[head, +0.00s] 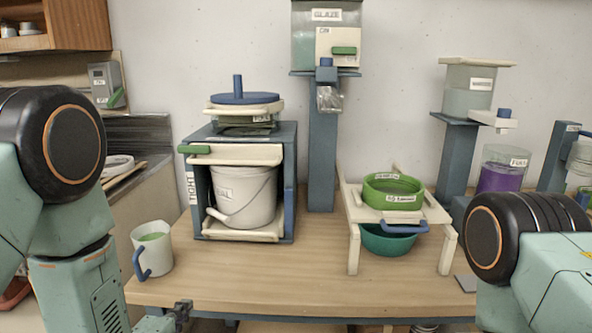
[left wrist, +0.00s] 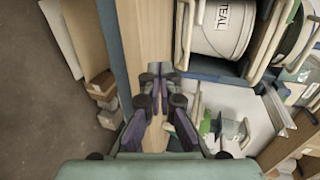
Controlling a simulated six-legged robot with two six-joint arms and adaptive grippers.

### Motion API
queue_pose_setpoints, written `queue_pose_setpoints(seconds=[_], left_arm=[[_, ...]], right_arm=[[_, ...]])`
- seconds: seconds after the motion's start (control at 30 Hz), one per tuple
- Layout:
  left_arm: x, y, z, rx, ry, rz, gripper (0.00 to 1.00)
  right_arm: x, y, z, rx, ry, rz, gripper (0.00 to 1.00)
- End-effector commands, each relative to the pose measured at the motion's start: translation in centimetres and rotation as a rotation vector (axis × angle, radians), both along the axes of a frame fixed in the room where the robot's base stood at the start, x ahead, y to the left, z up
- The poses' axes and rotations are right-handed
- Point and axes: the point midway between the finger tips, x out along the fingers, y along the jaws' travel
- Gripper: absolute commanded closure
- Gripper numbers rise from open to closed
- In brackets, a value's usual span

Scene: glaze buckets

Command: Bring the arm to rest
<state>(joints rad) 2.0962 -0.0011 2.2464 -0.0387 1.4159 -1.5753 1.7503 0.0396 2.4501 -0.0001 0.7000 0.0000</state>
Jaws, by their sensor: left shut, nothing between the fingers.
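My left gripper (head: 183,312) shows at the bottom of the head view, by the front edge of the table (head: 330,290), below the white jug. In the left wrist view the left gripper (left wrist: 153,76) has its fingertips together with nothing between them. It is apart from the bucket labelled TEAL (left wrist: 222,28). Parts of my left arm fill the left side of the head view. A part of my right arm shows at the right, but the right gripper is out of view.
A white jug (head: 152,250) with green contents stands at the table's left front. A blue frame (head: 288,190) houses the white bucket (head: 243,196). A cream stand (head: 353,245) holds a green sieve (head: 393,192) over a teal bowl (head: 388,241). The front middle of the table is clear.

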Motion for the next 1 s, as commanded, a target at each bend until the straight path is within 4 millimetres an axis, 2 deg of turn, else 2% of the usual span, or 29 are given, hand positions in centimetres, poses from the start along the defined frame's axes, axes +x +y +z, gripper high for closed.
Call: queue_pose_setpoints(seconds=[0.07,0.33,0.57,0.67,0.77,0.87,0.97,1.0], left_arm=[[0.1,0.0,0.0,0.001,-0.001,-0.001,1.0],[-0.3,0.0,-1.5,-0.236,0.084,0.086,1.0],[-2.4,0.2,-4.3,-0.492,0.233,0.223,1.0],[-4.8,0.3,-6.8,-0.644,0.345,0.342,1.0],[-8.1,0.5,-9.8,-0.797,0.474,0.503,1.0],[-12.4,0.7,-12.8,-0.932,0.601,0.696,1.0],[-18.0,0.8,-15.7,-1.034,0.731,0.934,1.0],[-20.5,0.9,-16.7,-1.06,0.778,1.033,1.0]], right_arm=[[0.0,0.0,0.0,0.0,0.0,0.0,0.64],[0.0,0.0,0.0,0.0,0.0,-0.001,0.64],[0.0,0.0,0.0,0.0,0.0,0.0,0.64],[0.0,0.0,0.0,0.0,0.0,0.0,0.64],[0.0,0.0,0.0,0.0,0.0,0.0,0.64],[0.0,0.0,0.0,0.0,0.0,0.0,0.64],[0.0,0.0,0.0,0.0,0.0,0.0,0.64],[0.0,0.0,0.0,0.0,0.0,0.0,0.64]])
